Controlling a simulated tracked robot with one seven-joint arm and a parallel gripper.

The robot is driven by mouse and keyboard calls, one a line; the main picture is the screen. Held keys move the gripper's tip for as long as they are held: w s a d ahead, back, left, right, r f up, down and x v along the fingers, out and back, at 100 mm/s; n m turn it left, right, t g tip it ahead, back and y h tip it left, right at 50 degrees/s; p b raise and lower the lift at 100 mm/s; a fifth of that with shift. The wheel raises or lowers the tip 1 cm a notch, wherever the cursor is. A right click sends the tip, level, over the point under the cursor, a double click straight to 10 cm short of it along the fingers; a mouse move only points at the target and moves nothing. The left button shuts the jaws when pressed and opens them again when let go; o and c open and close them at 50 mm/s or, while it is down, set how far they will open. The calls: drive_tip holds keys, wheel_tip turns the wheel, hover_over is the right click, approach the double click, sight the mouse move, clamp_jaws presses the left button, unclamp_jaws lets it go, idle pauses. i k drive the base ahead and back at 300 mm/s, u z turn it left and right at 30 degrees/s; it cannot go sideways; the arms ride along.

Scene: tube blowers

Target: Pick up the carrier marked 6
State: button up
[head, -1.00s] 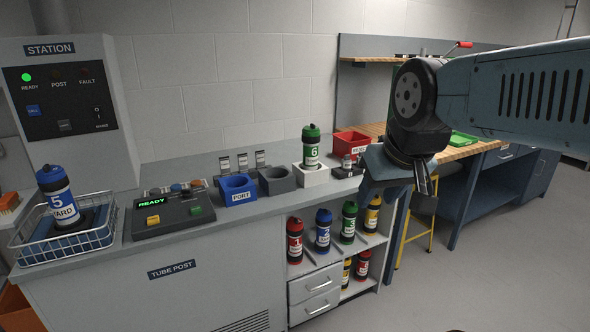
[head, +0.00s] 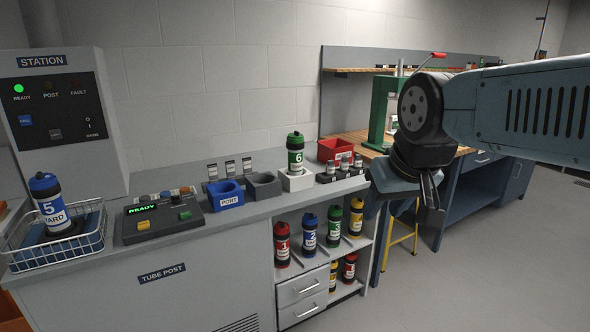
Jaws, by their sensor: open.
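The carrier marked 6 (head: 295,155) is a green-and-black capped cylinder with a green band and a white label. It stands upright in a white square holder (head: 297,181) on the counter, right of an empty grey holder (head: 264,187). My gripper (head: 416,212) hangs to the right of the carrier, beyond the counter's right end, with its fingers pointing down. It is open and nothing shows between its fingers. My arm hides part of the workbench behind it.
A blue holder marked PORT (head: 231,198) and a control box (head: 163,217) stand left on the counter. Carrier 5 (head: 51,207) stands in a wire basket (head: 80,245). Several carriers fill the shelf below. A small rack (head: 340,171) and red bin (head: 335,150) are right of carrier 6.

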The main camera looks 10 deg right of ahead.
sight(295, 146)
drive_tip(key=i, duration=0.9)
drive_tip(key=u, duration=0.05)
